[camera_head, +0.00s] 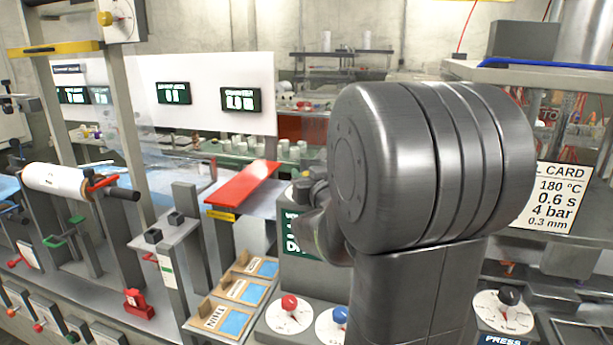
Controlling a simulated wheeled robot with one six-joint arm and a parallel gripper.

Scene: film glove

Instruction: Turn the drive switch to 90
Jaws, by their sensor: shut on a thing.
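A green panel (294,240) stands in the middle, with large white lettering beginning with D. My arm covers its right side, so the rest of the label is hidden. Small dark parts with a yellowish piece show at its top edge, where my gripper (308,190) reaches the panel from the right. My gripper is shut on what appears to be the drive switch. The fingertips, the switch's pointer and any 90 mark are hidden or too small to tell.
My arm fills the centre right. Red (290,304) and blue (340,314) knobs stand below the panel, and a black knob (510,296) at the right. A red plate (243,184) juts out left of the panel. A white roll (55,180) hangs further left.

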